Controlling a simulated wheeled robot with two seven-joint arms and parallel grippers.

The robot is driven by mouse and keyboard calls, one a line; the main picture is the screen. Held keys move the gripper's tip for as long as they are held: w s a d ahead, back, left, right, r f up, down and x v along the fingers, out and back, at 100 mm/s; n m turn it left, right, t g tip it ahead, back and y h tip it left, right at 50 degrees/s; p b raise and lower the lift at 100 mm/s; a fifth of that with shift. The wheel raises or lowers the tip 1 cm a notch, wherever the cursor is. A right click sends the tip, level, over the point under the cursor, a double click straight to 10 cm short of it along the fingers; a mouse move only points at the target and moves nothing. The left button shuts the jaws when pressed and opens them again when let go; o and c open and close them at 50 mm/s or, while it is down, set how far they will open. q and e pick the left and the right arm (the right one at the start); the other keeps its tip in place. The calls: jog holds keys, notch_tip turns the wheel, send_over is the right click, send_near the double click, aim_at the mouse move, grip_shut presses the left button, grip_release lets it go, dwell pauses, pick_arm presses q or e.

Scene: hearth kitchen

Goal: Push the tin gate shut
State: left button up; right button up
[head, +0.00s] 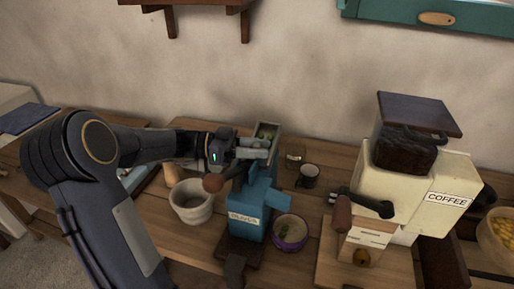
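A blue machine (249,207) with a label that seems to read "OLIVES" stands on the wooden counter in the middle of the head view. A grey metal hopper (267,130) with dark green bits inside rises at its back. I cannot make out clearly which part is the tin gate; my gripper may hide it. My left gripper (266,149) reaches in from the left, with its fingertips at the hopper's near side, close to or touching it. Its two fingers lie near each other, and I cannot tell whether they are shut. My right gripper is not in view.
A pale stone mortar (192,205) stands left of the machine. A purple-rimmed bowl (290,233) sits at its right, with a dark mug (309,175) and a small glass jar (295,156) behind. A large cream coffee grinder (410,185) fills the right side.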

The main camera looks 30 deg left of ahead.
pick_arm(q)
jog(key=b+v, duration=0.1)
jog(key=v, duration=0.6)
jog(key=shift+s+a, duration=0.2)
jog(key=shift+a, duration=0.15)
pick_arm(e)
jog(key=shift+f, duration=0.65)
pick_arm(q)
jog(key=shift+a, duration=0.1)
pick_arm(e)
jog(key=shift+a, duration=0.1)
